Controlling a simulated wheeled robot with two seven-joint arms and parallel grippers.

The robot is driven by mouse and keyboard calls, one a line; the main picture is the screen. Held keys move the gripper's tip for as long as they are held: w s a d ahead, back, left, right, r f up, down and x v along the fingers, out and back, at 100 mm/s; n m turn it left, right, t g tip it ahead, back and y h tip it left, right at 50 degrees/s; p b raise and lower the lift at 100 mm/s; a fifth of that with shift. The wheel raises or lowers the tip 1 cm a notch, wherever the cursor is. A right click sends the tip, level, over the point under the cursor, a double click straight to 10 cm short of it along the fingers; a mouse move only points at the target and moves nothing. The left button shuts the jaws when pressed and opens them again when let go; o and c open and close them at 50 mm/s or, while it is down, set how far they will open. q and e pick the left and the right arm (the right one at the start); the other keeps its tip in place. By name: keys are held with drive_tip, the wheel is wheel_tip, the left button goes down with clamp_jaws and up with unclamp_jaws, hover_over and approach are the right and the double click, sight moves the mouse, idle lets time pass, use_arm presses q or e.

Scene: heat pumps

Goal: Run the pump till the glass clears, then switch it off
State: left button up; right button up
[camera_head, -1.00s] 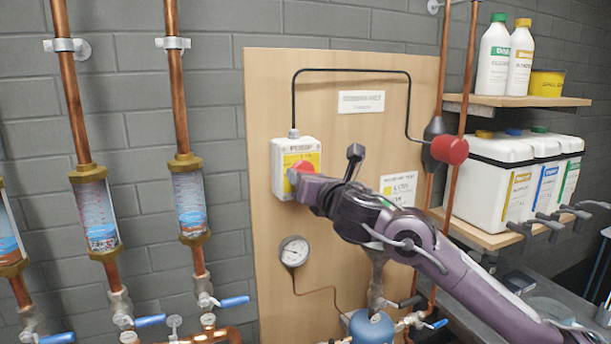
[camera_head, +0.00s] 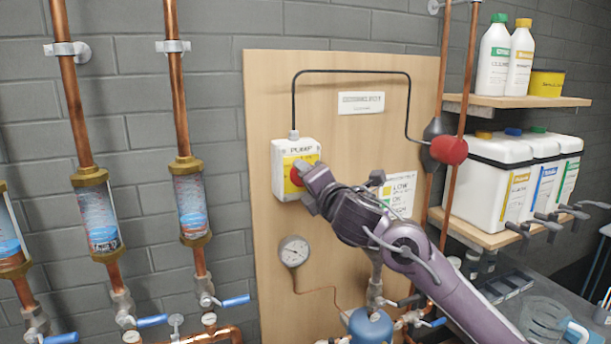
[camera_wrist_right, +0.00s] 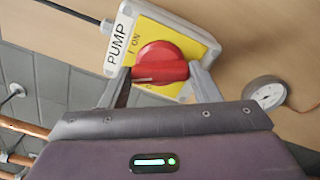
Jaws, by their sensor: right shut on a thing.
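The pump switch box (camera_head: 283,185) hangs on the wooden board and is marked PUMP. Its red rotary knob (camera_wrist_right: 160,63) sits on a yellow plate with an ON mark, seen in the right wrist view. My right gripper (camera_head: 305,177) is shut on the red knob, with one finger on each side. The sight glasses (camera_head: 98,215) and (camera_head: 190,203) stand in copper pipes on the left. They hold bluish liquid with pale bubbles or streaks and some reddish-brown matter at the bottom. Another glass (camera_head: 10,240) is cut by the left edge. My left gripper is not in view.
A pressure gauge (camera_head: 294,252) is below the switch box. Shelves at right hold bottles (camera_head: 493,60) and white canisters (camera_head: 484,190).

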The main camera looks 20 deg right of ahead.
drive_tip(key=m+p, duration=0.1)
drive_tip(key=m, duration=0.4)
drive_tip(key=shift+m+p, duration=0.3)
drive_tip(key=shift+p, duration=0.1)
drive_tip(key=o, duration=1.1)
drive_tip(key=s, duration=0.8)
drive_tip(key=shift+a, duration=0.2)
drive_tip(key=shift+f, duration=0.1)
